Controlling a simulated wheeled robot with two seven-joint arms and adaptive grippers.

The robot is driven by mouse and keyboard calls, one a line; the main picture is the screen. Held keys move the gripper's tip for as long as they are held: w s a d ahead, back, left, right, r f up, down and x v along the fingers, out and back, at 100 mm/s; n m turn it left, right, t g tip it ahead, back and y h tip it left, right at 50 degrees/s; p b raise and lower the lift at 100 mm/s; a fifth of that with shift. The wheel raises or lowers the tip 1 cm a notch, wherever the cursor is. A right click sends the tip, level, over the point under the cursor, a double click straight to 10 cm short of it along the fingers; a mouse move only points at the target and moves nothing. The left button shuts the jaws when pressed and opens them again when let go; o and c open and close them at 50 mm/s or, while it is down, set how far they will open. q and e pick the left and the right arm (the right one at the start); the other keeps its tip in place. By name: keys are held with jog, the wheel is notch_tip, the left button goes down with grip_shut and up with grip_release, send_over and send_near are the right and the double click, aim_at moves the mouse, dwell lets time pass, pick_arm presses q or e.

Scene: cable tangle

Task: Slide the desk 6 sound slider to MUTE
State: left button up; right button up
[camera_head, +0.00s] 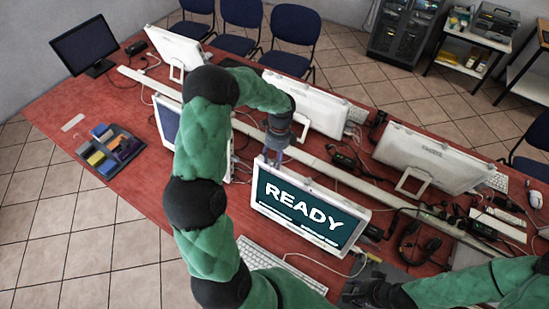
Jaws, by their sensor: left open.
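A monitor (309,211) showing "READY" in white on dark teal stands at the middle front of the red desk. White bars run below the word. I cannot make out a sound slider, a MUTE mark or a desk number. My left gripper (271,157) points down just behind the monitor's upper left edge. It is open, with nothing visible in it; I cannot tell whether it touches the monitor. My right gripper (359,291) is low at the front right, near the desk's front side. Its fingers are dark and too unclear to read.
The red desk (100,112) bears other monitors, such as a white-backed one (430,155) at right. A keyboard (280,266) lies in front of the READY monitor. Tangled cables and a headset (420,243) lie right of it. A tray of coloured blocks (110,150) sits at left.

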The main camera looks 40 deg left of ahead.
aim_at(262, 159)
pick_arm(q)
jog(key=shift+c, duration=0.3)
grip_shut()
jog(key=shift+s+a, duration=0.15)
jog(key=shift+a, duration=1.05)
jog(key=shift+s+a, duration=0.15)
jog(key=shift+a, duration=1.05)
jog(key=shift+d, duration=0.1)
jog(key=shift+o, duration=0.3)
grip_release()
jog(key=v, duration=1.2)
